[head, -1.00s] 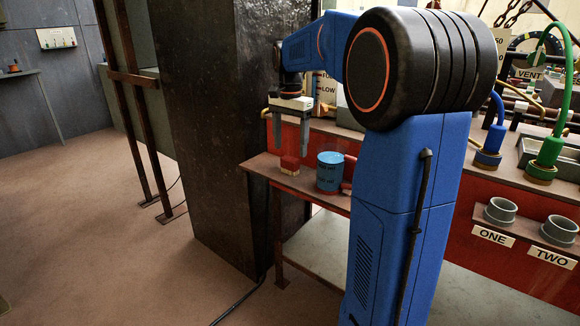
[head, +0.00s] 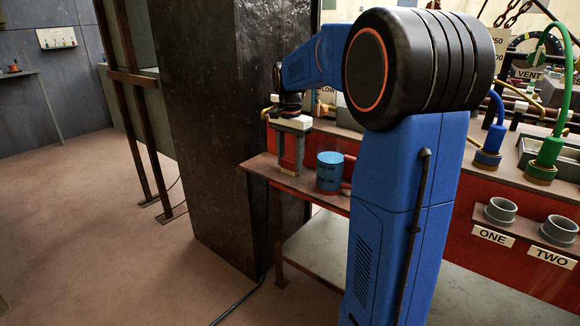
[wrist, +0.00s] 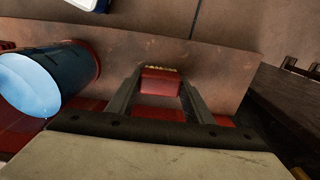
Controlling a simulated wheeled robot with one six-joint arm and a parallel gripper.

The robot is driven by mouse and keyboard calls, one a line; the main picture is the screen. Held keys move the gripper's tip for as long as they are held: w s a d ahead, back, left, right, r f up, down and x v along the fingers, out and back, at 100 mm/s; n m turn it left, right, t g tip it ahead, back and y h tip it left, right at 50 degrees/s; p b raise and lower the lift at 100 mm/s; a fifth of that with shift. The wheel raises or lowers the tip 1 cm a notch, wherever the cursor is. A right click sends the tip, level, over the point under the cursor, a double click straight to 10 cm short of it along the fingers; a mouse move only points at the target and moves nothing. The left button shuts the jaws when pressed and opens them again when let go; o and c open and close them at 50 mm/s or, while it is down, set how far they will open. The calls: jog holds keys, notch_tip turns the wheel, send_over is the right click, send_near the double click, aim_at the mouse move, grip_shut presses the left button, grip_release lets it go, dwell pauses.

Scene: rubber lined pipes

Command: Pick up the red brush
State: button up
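The red brush (wrist: 160,82) is a small red block with a strip of pale bristles, lying on the brown shelf (wrist: 228,68). In the wrist view it sits between the two fingertips of my gripper (wrist: 160,80). The fingers stand either side of it, spread apart; I cannot tell whether they touch it. In the head view my gripper (head: 291,168) points down over the left end of the shelf, and its fingers mostly hide the brush.
A blue can (head: 330,172) stands on the shelf just right of my gripper; it also shows in the wrist view (wrist: 40,78). A dark pillar (head: 225,130) rises close on the left. The red panel (head: 325,138) is behind the shelf.

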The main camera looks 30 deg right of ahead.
aim_at(290, 158)
notch_tip(290, 158, up, 10)
jog(key=shift+r, duration=0.1)
dwell(0.6)
